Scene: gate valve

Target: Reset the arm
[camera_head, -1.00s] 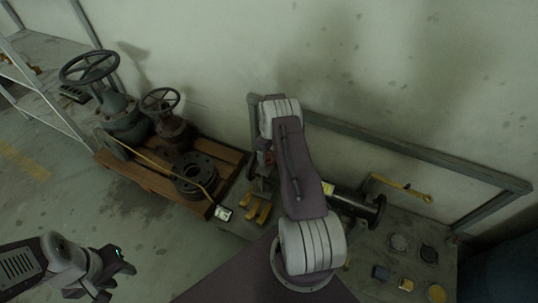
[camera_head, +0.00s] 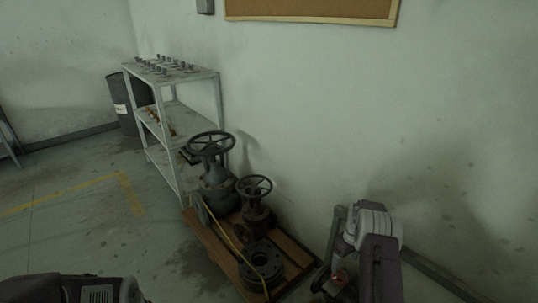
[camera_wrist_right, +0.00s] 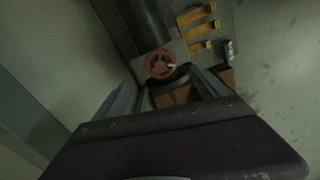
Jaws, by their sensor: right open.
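My right arm stands in the lower right of the head view. Its gripper (camera_head: 334,282) points down in front of the wall, partly cut off by the bottom edge. In the right wrist view the same gripper (camera_wrist_right: 165,88) has its two fingers spread, with nothing held between them. A small red handwheel (camera_wrist_right: 160,64) shows beyond the fingertips, apart from them as far as I can tell. My left arm shows only as a dark link at the bottom left of the head view; its gripper is out of the frame.
A wooden pallet (camera_head: 222,256) holds two valves with handwheels, a large one (camera_head: 214,182) and a smaller one (camera_head: 256,212), and a round flange (camera_head: 262,262). Behind stand a metal shelf (camera_head: 180,75) and a dark bin (camera_head: 123,105). Yellow pieces (camera_wrist_right: 196,30) lie on the bench. The left floor is clear.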

